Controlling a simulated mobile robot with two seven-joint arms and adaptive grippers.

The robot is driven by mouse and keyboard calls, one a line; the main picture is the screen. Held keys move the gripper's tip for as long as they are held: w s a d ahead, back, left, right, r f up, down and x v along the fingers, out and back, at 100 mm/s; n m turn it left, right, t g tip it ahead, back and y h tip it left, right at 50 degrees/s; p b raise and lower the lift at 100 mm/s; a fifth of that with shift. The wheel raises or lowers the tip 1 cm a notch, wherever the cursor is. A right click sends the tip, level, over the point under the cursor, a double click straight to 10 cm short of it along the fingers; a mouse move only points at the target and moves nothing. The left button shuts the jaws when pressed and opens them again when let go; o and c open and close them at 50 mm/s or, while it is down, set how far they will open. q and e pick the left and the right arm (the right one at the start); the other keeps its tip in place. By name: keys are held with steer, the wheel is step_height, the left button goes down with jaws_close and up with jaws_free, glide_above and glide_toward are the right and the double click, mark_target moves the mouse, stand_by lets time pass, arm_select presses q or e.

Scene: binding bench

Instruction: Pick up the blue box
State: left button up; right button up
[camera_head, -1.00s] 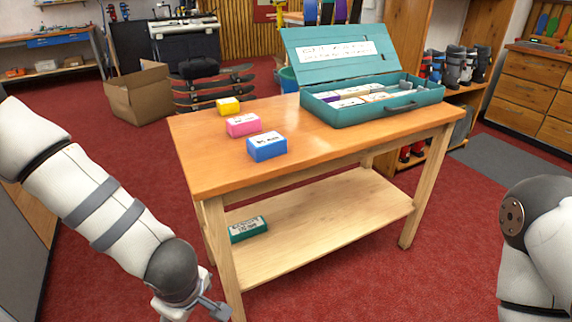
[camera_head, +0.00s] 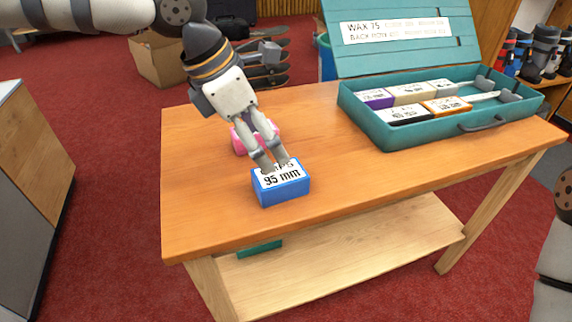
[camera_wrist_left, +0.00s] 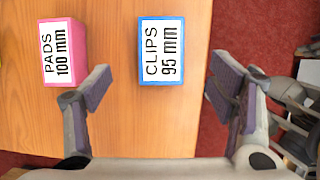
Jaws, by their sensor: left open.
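The blue box (camera_head: 283,191), with a white label reading "95 mm", stands on the wooden table near its front left. In the left wrist view the same blue box (camera_wrist_left: 172,90) reads "CLIPS 95 mm" and lies between my spread fingers, a little ahead of them. My left gripper (camera_head: 277,166) is open and points down at the box from above. Its fingertips cover part of the label in the head view. No grip on the box shows. My right gripper is out of view.
A pink box (camera_head: 239,143) stands just behind the blue one, partly hidden by my gripper. An open teal case (camera_head: 385,139) with several small boxes occupies the table's back right. The table's front middle (camera_head: 370,180) is clear. A teal box (camera_head: 258,249) lies on the lower shelf.

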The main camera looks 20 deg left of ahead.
mark_target(279, 173)
arm_select(q)
steer(key=x, duration=0.9)
steer(key=shift+s+a+f+b, duration=0.2)
steer(key=shift+s+f+b, duration=0.05)
steer(key=shift+f+b, duration=0.15)
steer(key=shift+w+d, duration=0.1)
steer(key=shift+w, duration=0.05)
steer(key=shift+f, duration=0.25)
steer(key=c, duration=1.5)
steer(key=shift+o, duration=0.2)
